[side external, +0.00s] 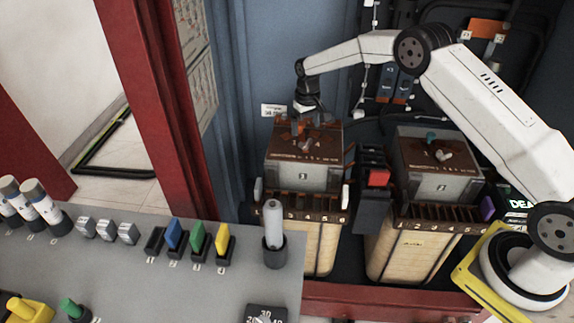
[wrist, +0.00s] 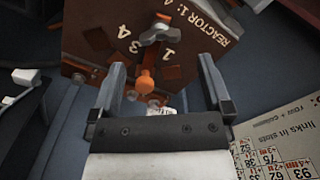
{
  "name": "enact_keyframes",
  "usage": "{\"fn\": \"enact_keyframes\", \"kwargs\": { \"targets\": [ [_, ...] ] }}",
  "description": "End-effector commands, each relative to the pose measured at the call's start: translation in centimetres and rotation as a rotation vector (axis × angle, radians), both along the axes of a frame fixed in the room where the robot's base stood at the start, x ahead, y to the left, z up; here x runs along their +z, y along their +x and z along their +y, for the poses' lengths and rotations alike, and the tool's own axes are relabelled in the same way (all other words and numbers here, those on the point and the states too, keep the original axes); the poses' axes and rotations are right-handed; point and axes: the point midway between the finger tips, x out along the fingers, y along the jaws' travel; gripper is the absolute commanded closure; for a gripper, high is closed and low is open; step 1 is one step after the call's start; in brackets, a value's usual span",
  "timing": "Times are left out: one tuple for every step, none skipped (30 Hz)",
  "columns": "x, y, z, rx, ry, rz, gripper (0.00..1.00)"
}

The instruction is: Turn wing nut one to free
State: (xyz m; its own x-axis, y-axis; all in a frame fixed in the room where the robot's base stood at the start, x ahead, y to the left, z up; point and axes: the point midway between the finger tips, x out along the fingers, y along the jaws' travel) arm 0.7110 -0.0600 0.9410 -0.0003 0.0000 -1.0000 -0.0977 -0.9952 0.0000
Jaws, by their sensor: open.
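My gripper (side external: 306,126) hangs from above over the brown top of the left box (side external: 303,177). In the wrist view my gripper (wrist: 162,66) is open, with nothing held. A grey wing nut (wrist: 156,35) sits on the brown top, among the painted digits, just beyond the fingertips. An orange rounded piece (wrist: 146,82) lies between the fingers, apart from both. In the side view the wing nut on the left box is partly hidden and too small to make out clearly.
A similar right box (side external: 441,182) has a light wing-shaped piece (side external: 443,155) and a teal knob (side external: 431,137) on top. A red block (side external: 379,177) stands between the boxes. A grey console (side external: 150,270) with coloured switches fills the front left. A number card (wrist: 275,145) shows at lower right.

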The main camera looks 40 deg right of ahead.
Motion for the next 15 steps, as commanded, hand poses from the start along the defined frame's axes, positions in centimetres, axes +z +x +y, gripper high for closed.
{"fn": "enact_keyframes", "kwargs": {
  "targets": [
    [-0.7, 0.0, 0.0, 0.0, 0.0, 0.001, 0.0],
    [-1.1, 0.0, 0.0, 0.0, 0.0, 0.001, 0.0],
    [-1.6, 0.0, 0.0, 0.0, 0.0, 0.001, 0.0],
    [-1.9, 0.0, 0.0, 0.0, 0.0, 0.001, 0.0],
    [-2.3, 0.0, 0.0, 0.0, 0.0, 0.002, 0.0],
    [-2.9, -0.1, 0.0, 0.0, 0.0, 0.002, 0.0],
    [-3.2, -0.1, 0.0, 0.0, 0.0, 0.001, 0.0],
    [-3.5, 0.0, 0.0, 0.0, 0.001, 0.0, 0.0],
    [-3.9, 0.0, 0.0, 0.001, 0.001, 0.0, 0.0],
    [-4.2, 0.0, 0.0, 0.001, 0.001, 0.0, 0.0],
    [-4.5, 0.0, 0.0, 0.001, 0.001, 0.0, 0.0],
    [-4.7, 0.0, 0.0, 0.001, 0.001, -0.001, 0.0],
    [-4.9, 0.0, 0.0, 0.001, 0.001, -0.001, 0.0],
    [-5.1, 0.0, 0.0, 0.001, 0.001, -0.001, 0.0],
    [-5.3, 0.0, 0.0, 0.001, 0.001, -0.001, 0.0]
  ]
}}
